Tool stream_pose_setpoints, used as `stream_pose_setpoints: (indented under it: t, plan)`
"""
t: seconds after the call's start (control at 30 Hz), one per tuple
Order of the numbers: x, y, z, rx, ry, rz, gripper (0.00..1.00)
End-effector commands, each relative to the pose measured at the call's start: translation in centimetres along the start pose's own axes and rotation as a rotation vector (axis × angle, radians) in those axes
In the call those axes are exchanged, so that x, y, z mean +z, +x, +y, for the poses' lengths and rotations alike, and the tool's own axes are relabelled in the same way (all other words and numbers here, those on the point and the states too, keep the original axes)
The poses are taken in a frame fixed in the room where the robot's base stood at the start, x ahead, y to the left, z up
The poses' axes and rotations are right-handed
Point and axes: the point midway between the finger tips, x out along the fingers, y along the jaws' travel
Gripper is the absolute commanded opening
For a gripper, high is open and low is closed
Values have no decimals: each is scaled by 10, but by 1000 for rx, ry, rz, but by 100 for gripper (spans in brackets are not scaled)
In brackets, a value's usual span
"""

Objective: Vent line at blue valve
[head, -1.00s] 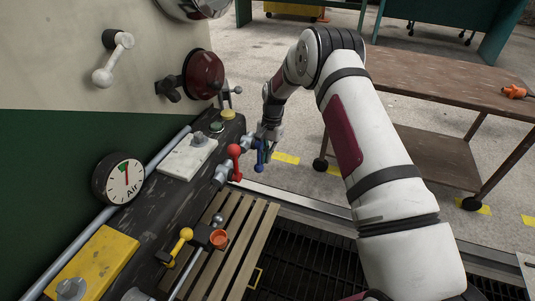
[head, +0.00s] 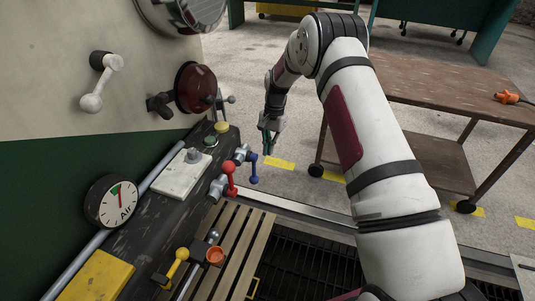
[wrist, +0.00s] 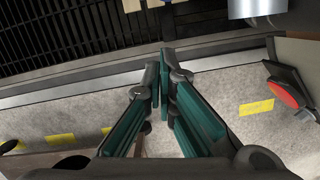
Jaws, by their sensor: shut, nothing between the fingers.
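The blue valve (head: 253,168) sits at the far end of the dark beam in the head view, its handle pointing down. My gripper (head: 270,142) is just beyond it and to the right, apart from it and empty. In the wrist view my green-padded fingers (wrist: 163,72) are closed together with nothing between them.
A red valve (head: 229,180) stands close to the blue one. A yellow lever (head: 178,266) and an orange cup-like knob (head: 215,256) are nearer. A red dome (head: 196,88) projects from the panel. A brown cart (head: 440,100) stands right; floor between is open.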

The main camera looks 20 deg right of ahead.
Motion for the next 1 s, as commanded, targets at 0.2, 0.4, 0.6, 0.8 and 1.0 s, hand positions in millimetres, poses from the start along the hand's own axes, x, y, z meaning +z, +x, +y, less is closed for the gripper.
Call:
stream_pose_setpoints:
  t: [0.2, 0.4, 0.6, 0.8, 1.0]
  plan:
    - [2, -35, 0, -1, 0, 2, 0]
    - [0, -43, 2, 7, 9, -9, 0]
    - [-12, -38, 8, 34, 45, -75, 0]
    - [-16, -43, 0, 33, 27, -127, 0]
    - [-15, -40, -5, 27, 9, -144, 0]
